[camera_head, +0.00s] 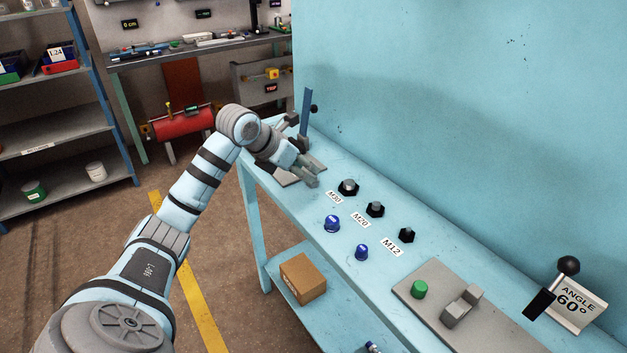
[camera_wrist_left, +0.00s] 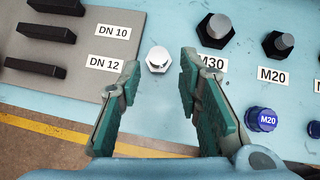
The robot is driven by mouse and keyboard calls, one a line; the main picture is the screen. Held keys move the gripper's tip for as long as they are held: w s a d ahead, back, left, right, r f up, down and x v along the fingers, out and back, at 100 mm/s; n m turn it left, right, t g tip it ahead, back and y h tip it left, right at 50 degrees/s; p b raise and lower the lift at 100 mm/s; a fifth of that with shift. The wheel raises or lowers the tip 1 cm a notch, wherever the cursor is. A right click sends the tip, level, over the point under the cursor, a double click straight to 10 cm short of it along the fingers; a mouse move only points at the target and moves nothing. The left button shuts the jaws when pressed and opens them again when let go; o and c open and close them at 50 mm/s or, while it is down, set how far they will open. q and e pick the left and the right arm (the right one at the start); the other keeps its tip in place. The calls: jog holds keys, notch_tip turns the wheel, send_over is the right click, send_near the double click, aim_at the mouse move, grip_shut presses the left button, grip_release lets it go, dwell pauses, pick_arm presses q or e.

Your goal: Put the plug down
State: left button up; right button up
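A silver hex-headed plug (camera_wrist_left: 158,59) stands on the light blue bench between the grey plate and the M30 label. In the left wrist view it shows in the gap just beyond my left fingertips, with space on either side. I cannot make it out in the head view, where my gripper covers that spot. My left gripper (camera_head: 312,178) is low over the bench; in the wrist view its two green-padded fingers (camera_wrist_left: 160,78) are apart with nothing between the pads. My right gripper is in neither view.
Black hex fittings (camera_head: 348,187) stand in a row by the M30, M20 and M12 labels. Two blue caps (camera_head: 332,224) sit in front. A grey plate (camera_wrist_left: 80,45) with black bars lies left of the plug. A fixture with a green button (camera_head: 419,289) is further right.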

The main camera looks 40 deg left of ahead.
aim_at(313, 175)
pick_arm(q)
jog(key=x, duration=0.4)
jog(key=shift+w+f+b, duration=0.25)
jog(key=shift+w+b, duration=0.05)
jog(key=shift+b, duration=0.05)
jog(key=shift+r, duration=0.1)
grip_shut()
